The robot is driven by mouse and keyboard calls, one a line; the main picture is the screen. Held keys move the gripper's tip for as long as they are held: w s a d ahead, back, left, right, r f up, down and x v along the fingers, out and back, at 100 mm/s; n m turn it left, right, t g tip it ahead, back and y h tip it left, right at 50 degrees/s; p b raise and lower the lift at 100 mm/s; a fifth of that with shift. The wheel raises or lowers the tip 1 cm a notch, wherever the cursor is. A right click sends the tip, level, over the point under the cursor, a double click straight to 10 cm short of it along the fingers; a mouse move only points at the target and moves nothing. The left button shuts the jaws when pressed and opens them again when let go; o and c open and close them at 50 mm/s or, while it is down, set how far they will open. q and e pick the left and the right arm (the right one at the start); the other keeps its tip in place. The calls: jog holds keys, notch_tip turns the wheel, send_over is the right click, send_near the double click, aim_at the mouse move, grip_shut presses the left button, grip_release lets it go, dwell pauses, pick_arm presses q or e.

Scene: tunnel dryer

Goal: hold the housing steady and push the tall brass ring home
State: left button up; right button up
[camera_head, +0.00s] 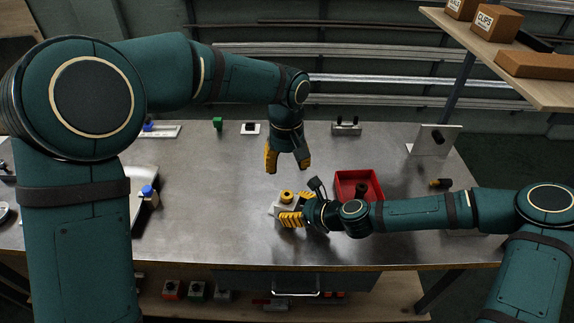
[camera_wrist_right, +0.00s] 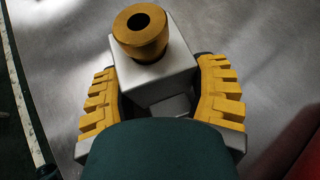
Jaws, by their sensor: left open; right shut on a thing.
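The housing is a light grey block (camera_head: 281,209) near the middle front of the bench; it also shows in the right wrist view (camera_wrist_right: 152,84). The tall brass ring (camera_head: 287,196) stands upright on top of the block. In the right wrist view the ring (camera_wrist_right: 140,40) rises well above the block's top face, its dark bore facing up. My right gripper (camera_head: 291,213) is shut on the housing, with a yellow finger on either side of it. My left gripper (camera_head: 287,167) is open and empty, pointing down, above and apart from the ring.
A red tray (camera_head: 344,188) with a dark round part (camera_head: 362,190) stands just right of the housing. A black and yellow item (camera_head: 440,183) and an upright grey plate (camera_head: 433,141) are farther right.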

jog(key=o, duration=1.1)
jog(key=shift+o, duration=0.2)
